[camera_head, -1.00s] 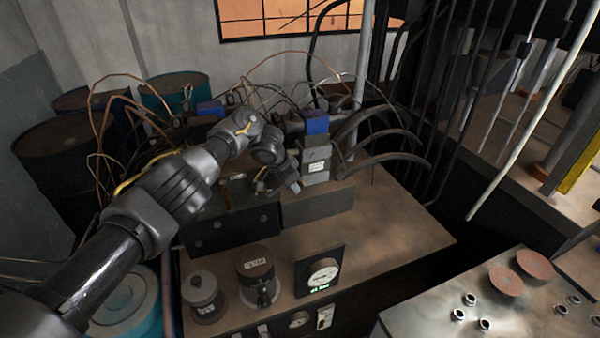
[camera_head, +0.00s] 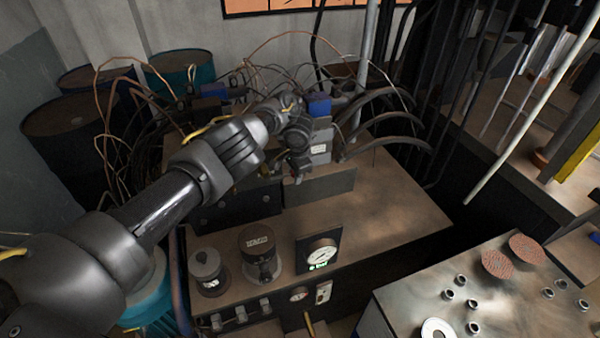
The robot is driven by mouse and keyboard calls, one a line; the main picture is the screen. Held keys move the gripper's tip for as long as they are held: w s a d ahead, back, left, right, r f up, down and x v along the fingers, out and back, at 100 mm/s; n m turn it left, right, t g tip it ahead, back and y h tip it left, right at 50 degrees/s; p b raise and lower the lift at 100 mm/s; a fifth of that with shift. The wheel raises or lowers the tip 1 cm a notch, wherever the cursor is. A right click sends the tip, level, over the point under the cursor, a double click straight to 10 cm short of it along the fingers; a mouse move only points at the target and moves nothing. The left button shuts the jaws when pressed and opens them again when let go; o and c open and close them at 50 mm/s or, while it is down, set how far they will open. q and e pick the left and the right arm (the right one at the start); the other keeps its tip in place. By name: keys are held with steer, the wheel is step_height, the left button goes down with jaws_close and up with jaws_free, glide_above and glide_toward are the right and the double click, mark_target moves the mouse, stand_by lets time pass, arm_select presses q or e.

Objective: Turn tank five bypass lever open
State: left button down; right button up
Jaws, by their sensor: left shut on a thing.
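My left arm comes in from the left and reaches over the bench. My left gripper (camera_head: 297,172) is low in front of a grey block with a white label (camera_head: 320,148), near its left side. The gripper is shut on a small dark part that its own fingers and wrist mostly hide. I cannot make out a lever or its angle, nor read any tank number. My right gripper is not in view.
A dial gauge (camera_head: 320,254) with a green readout and two dark capped canisters (camera_head: 260,254) stand at the bench front. Black hoses (camera_head: 385,135) arch right of the block. The bench top (camera_head: 385,215) is clear at the right. A side table (camera_head: 420,295) holds reddish discs and several metal rings.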

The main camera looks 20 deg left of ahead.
arm_select(q)
steer(key=shift+s+f, duration=0.2)
steer(key=shift+f, duration=0.05)
